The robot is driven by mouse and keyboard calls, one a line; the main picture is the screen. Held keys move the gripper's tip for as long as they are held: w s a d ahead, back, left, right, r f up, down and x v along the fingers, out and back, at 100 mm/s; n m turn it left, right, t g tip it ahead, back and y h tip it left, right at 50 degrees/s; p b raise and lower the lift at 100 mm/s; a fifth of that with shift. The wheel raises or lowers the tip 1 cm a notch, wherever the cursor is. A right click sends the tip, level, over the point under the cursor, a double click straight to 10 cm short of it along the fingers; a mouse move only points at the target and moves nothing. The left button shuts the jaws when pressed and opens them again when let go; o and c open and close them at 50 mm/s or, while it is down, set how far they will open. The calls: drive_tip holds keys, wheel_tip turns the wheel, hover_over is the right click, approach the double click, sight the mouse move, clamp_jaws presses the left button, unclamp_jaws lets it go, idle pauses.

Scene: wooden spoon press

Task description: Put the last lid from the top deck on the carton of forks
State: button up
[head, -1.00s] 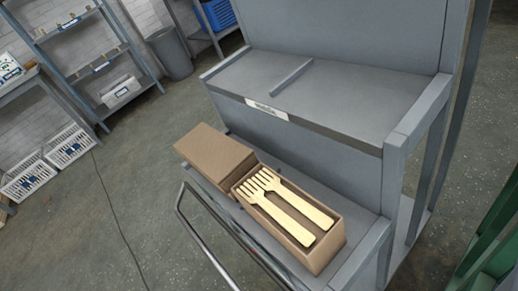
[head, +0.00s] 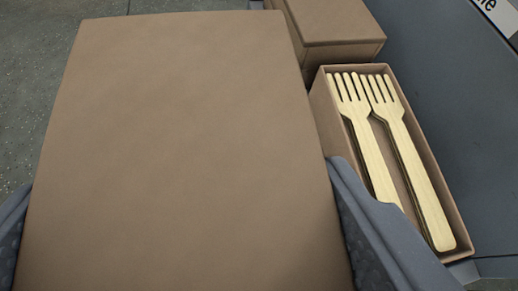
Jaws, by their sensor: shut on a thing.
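A plain brown cardboard lid (head: 190,110) fills the left and middle of the head view, close to the camera. My gripper (head: 183,180) is shut on it, with one grey finger at each side. The open carton of forks (head: 463,232) is to the right of the lid, partly behind my right finger. Several pale wooden forks (head: 405,150) lie in it, tines toward the top of the picture. The carton has no lid on it. The held lid is apart from the carton's opening; its underside is hidden.
A closed brown carton (head: 335,18) stands directly against the far end of the open one. A grey metal shelf surface (head: 450,75) with a white label (head: 497,15) is at the right. Grey floor (head: 35,90) shows at the left. The held lid hides much below.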

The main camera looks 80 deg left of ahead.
drive_tip(key=shift+s, duration=0.3)
drive_tip(key=b, duration=0.3)
hover_over(392, 145)
drive_tip(key=shift+s+f, duration=0.1)
drive_tip(key=shift+f, duration=0.7)
drive_tip(key=shift+f+b, duration=0.55)
drive_tip(key=shift+f, duration=1.25)
drive_tip(key=shift+r, duration=0.1)
drive_tip(key=shift+f+p, duration=0.35)
drive_tip(key=shift+f, duration=0.1)
drive_tip(key=shift+f, duration=0.2)
drive_tip(key=o, duration=1)
drive_tip(key=shift+c, duration=0.2)
